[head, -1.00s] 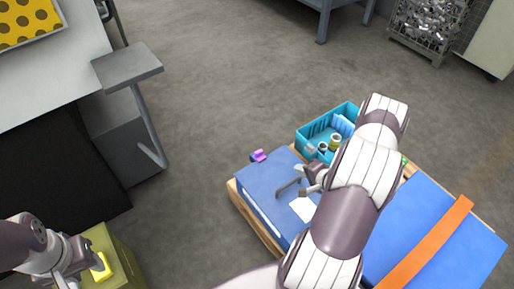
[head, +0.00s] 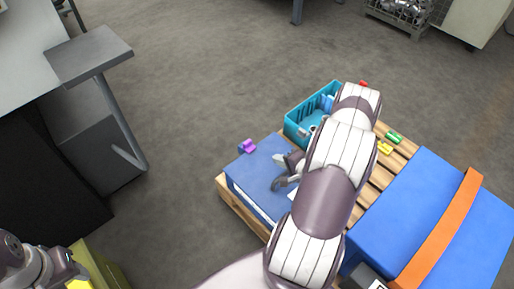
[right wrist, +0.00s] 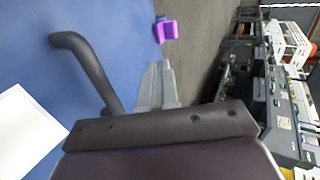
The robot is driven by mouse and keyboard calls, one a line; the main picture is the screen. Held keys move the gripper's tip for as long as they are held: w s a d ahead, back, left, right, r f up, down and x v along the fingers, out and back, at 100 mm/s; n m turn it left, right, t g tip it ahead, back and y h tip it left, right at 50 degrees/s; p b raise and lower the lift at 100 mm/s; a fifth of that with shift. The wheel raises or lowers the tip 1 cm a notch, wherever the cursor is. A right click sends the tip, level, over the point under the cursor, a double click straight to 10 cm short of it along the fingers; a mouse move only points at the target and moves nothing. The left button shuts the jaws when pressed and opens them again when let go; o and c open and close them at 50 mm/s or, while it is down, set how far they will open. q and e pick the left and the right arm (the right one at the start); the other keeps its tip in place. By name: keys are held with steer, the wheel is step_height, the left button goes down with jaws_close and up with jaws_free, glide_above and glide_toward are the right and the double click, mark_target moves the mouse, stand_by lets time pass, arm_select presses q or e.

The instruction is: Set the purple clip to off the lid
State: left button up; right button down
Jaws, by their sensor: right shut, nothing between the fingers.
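The purple clip (head: 247,146) sits at the far left edge of the blue lid (head: 256,167) of a box. It also shows in the right wrist view (right wrist: 167,31), at the lid's edge beyond my fingertips. A dark bent handle (right wrist: 85,65) stands on the lid, left of my fingers in that view. My right gripper (right wrist: 158,72) is shut and empty over the lid, pointing toward the clip but apart from it. In the head view the right gripper (head: 290,162) is partly hidden by my arm. My left gripper (head: 68,268) is at the lower left, partly cut off; its jaws are unclear.
A teal bin (head: 303,117) with small items stands behind the blue box on a wooden pallet (head: 373,174). A large blue box (head: 420,215) with an orange strap stands at the right. A grey post with a flat top (head: 90,55) is at the left. The floor between is clear.

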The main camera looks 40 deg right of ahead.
steer(key=b, duration=0.5)
glide_toward(247, 141)
step_height(247, 141, down, 5)
steer(key=shift+s+r, duration=0.1)
steer(key=shift+r, duration=0.05)
steer(key=w+b, duration=0.2)
steer(key=w, duration=0.1)
steer(key=shift+w+a, duration=0.15)
steer(key=shift+w, duration=0.2)
steer(key=shift+w+r, duration=0.2)
steer(key=shift+w, duration=0.2)
steer(key=shift+w+a+r, duration=0.1)
steer(key=shift+w, duration=1.25)
steer(key=shift+a, duration=0.1)
